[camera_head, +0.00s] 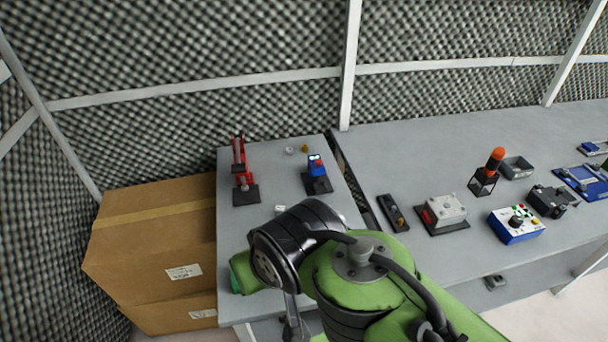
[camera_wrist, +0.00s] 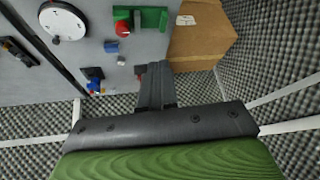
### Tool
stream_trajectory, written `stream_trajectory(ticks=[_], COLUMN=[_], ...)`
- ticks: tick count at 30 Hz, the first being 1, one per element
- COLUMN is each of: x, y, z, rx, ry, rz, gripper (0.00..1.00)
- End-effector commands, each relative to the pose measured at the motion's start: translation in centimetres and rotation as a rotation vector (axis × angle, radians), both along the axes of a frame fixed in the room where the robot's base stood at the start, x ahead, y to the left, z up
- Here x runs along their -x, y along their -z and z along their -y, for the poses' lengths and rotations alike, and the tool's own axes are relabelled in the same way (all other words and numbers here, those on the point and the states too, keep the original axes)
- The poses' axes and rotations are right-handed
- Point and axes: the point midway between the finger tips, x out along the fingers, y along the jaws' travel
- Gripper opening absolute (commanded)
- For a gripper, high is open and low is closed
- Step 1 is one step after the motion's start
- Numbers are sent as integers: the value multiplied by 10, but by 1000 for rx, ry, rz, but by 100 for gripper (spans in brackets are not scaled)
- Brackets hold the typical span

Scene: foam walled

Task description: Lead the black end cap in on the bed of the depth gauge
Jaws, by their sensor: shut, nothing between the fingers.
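My gripper (camera_wrist: 154,68) is shut and empty in the wrist view, held above the bench with its fingers together. I cannot pick out a black end cap for certain in either view. A white round dial-like disc (camera_wrist: 63,22) with a small dark part lies at the upper left of the wrist view; I cannot tell whether it belongs to the depth gauge. A green fixture (camera_wrist: 152,18) with a red cylinder (camera_wrist: 123,28) stands above the fingertips in that view.
A red upright device (camera_head: 240,160) and a blue device (camera_head: 316,163) stand on the left bench (camera_head: 232,220). A cardboard box (camera_head: 155,245) stands beside it. The right bench (camera_head: 420,155) holds a grey box-shaped unit (camera_head: 445,209) and a blue-white button box (camera_head: 515,228). My arm hides the left bench's front.

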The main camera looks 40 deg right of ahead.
Motion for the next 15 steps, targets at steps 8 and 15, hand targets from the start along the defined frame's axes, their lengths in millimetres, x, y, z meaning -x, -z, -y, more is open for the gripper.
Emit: stream_trajectory(ticks=[8,15], x=[-89,-126], y=[45,105], z=[80,182], rx=[-420,-950], ry=[961,1789], rz=[118,308], gripper=[0,0])
